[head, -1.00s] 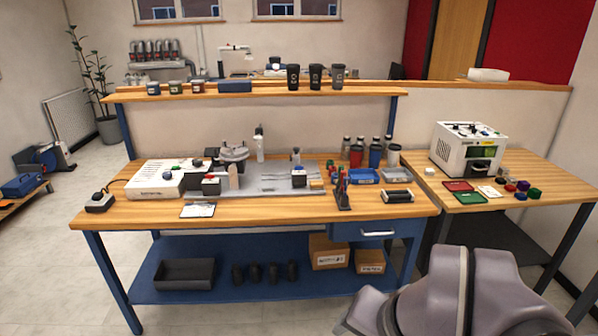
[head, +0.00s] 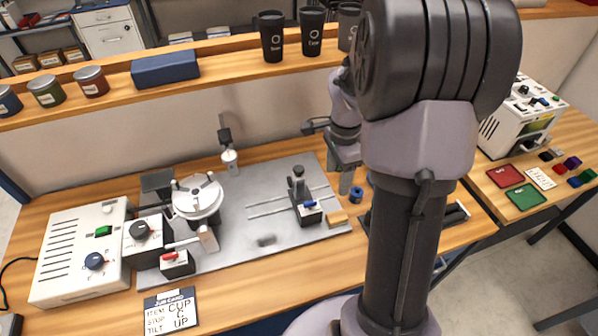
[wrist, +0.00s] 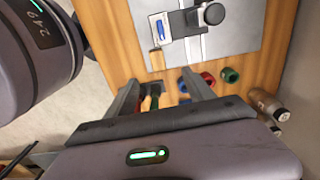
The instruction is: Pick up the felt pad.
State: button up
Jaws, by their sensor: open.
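A small tan block (head: 338,218), which looks like the felt pad though I cannot be sure, lies at the right front edge of the grey metal plate (head: 285,185). In the wrist view the tan block (wrist: 157,60) shows just beyond and between my fingertips. My gripper (head: 347,182) is open and empty, above the bench behind the block in the head view. Its two fingers also show spread apart in the wrist view (wrist: 159,78). My arm hides much of the right half of the bench in the head view.
A slide stop with a blue lever (head: 307,208) stands on the plate just left of the block. A blue ring (head: 356,194) stands close to my fingers; red (wrist: 208,80) and green (wrist: 230,74) rings are near it. A brown bottle (wrist: 265,101) is further right.

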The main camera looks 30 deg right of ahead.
jog(key=b, duration=0.5)
send_over(336, 216)
jog(key=f, duration=1.2)
jog(key=shift+a+f, duration=0.15)
jog(key=shift+a, duration=0.15)
jog(key=f+b, duration=0.2)
jog(key=f, duration=0.1)
jog(key=f+b, duration=0.1)
jog(key=f, duration=0.1)
jog(key=shift+s+d+f, duration=0.1)
jog(key=shift+d, duration=0.2)
jog(key=shift+r, duration=0.2)
grip_shut()
